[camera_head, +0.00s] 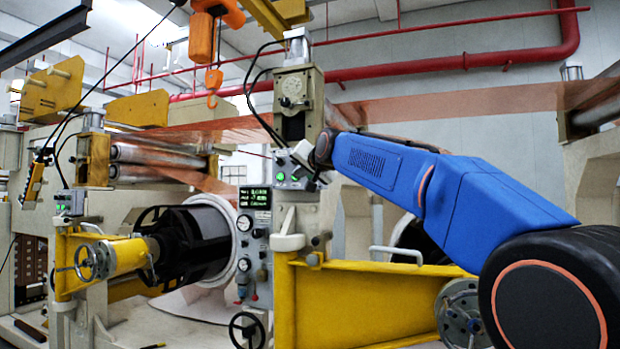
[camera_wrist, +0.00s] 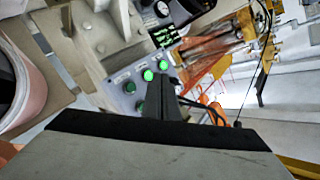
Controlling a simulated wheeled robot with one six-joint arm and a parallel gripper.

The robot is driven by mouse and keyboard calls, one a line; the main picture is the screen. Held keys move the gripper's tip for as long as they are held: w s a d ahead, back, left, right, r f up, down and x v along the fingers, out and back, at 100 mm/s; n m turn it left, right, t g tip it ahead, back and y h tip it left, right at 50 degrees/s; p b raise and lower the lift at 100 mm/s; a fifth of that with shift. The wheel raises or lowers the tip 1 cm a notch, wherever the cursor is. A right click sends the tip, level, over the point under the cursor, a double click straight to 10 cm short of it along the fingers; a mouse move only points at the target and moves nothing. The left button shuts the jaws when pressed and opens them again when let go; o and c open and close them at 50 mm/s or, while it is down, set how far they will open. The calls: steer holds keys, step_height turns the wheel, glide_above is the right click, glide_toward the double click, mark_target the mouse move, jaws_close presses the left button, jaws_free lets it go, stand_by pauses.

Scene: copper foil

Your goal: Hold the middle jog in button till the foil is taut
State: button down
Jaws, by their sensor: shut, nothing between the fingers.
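The jog button panel (camera_wrist: 118,88) is a grey box with green buttons in the wrist view. The panel also shows in the head view (camera_head: 292,170). My gripper (camera_wrist: 163,80) is shut and empty, its dark fingers in front of the panel close to the row. I cannot tell whether the tip touches a button. The copper foil (camera_head: 470,102) stretches across the machine in the head view; its tension is hard to judge.
A display and gauge console (camera_head: 254,222) stands below left of the panel. A yellow frame (camera_head: 345,300) with a grey handle is beneath my arm. A black roll (camera_head: 195,243) is at left, and an orange hoist hook (camera_head: 213,85) hangs above. Cables loop beside the panel.

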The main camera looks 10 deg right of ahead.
steer(key=w+d, duration=0.4)
steer(key=w, duration=0.2)
steer(key=shift+w+d, duration=0.15)
steer(key=shift+d, duration=0.2)
steer(key=shift+w, duration=0.1)
stand_by(1.9)
steer(key=shift+w+d, duration=0.25)
steer(key=shift+w+d, duration=0.25)
steer(key=shift+w, duration=0.1)
stand_by(2.3)
steer(key=shift+s+a, duration=0.5)
steer(key=shift+s, duration=0.2)
steer(key=shift+s+a, duration=0.75)
steer(key=shift+s, duration=0.25)
steer(key=shift+s+a, duration=0.75)
steer(key=shift+s, duration=0.25)
